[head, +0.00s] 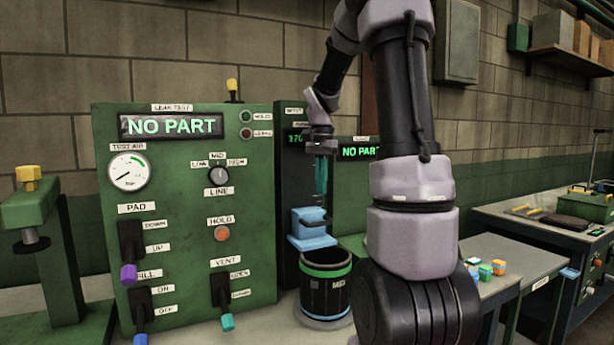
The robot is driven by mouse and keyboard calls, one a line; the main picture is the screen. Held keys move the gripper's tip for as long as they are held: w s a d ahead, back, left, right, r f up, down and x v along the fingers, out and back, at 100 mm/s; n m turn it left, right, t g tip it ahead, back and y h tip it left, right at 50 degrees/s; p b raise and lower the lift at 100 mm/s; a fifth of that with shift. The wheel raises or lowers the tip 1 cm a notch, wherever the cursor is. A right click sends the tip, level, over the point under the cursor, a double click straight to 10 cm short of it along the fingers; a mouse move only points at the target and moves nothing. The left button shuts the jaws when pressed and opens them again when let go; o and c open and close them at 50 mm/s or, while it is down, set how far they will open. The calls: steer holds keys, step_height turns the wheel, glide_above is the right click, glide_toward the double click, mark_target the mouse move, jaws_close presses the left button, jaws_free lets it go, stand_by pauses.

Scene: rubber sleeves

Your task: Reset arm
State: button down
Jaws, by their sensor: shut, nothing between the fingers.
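My arm (418,215) rises through the middle right of the head view and bends back over the bench. No sleeve can be made out at the gripper.
A leak test panel (240,180) reading NO PART, with levers and a gauge, stands at left. A black bin (325,285) with a green band stands below the gripper. A green press (45,250) is far left. Coloured blocks (486,268) lie on the right bench (520,262).

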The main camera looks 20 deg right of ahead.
steer(key=s+a+r+n+t+y, duration=0.1)
steer(key=s+a+r+n+t, duration=0.2)
steer(key=s+a, duration=0.3)
steer(key=s+a+r+n+t+y, duration=0.1)
steer(key=s+a+r+n+t, duration=0.3)
steer(key=s, duration=0.9)
steer(key=a, duration=0.3)
steer(key=shift+s+a, duration=0.15)
steer(key=shift+s, duration=0.15)
